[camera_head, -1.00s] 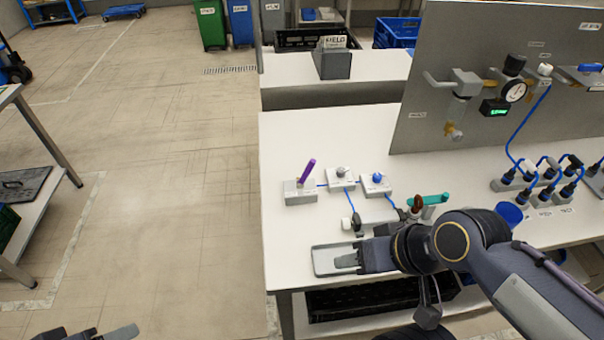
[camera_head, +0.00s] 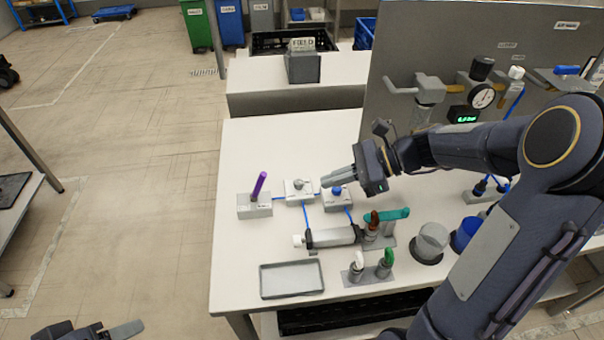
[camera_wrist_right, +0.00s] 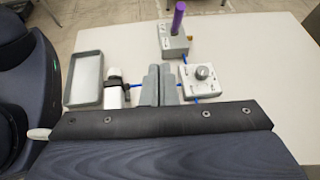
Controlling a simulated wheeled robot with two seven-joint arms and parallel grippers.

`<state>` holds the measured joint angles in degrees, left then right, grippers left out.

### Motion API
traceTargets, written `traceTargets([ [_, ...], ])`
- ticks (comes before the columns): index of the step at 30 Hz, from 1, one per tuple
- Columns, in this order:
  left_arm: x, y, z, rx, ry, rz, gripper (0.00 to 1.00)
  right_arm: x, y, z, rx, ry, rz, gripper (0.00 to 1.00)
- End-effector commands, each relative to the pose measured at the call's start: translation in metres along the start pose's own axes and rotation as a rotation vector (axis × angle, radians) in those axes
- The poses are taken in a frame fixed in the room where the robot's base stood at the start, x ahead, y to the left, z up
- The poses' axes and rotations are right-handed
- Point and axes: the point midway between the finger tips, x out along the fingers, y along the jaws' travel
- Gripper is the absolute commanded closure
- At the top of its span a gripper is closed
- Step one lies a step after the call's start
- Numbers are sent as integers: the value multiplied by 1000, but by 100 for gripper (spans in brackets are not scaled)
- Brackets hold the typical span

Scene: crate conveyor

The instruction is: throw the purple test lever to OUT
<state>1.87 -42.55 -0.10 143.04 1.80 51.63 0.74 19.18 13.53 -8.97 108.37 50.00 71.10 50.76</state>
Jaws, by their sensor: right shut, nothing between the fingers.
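The purple test lever (camera_head: 259,186) stands up from a grey box (camera_head: 254,205) at the left of the white bench, its top leaning right in the head view. It also shows in the right wrist view (camera_wrist_right: 178,20), on its box at the top. My right gripper (camera_head: 324,180) is shut and empty. It reaches in from the right, above the blue-knobbed box, with its fingertips pointing left, apart from the lever. In the right wrist view the closed fingers (camera_wrist_right: 161,80) are below and left of the lever. My left gripper (camera_head: 125,330) shows only partly at the bottom left edge.
A box with a grey knob (camera_head: 299,192) and a box with a blue knob (camera_head: 337,199) stand right of the lever, joined by blue tubing. A grey cylinder (camera_head: 330,237), a shallow tray (camera_head: 291,279) and cups sit nearer. An upright panel (camera_head: 385,70) stands behind.

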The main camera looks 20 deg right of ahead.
Motion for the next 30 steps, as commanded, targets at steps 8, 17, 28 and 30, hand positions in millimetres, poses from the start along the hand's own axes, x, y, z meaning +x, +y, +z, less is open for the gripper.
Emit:
traceTargets([
  [8,0,0,0,0,0,0,40,10,-23,-13,161,-66,-20,100],
  [17,-2,1,-1,0,0,0,40,64,-23,-9,159,-63,-15,100],
  [28,-10,4,-5,0,0,0,40,121,-28,14,154,-62,-19,100],
  [30,-11,5,-6,0,0,0,40,125,-29,18,154,-62,-19,100],
])
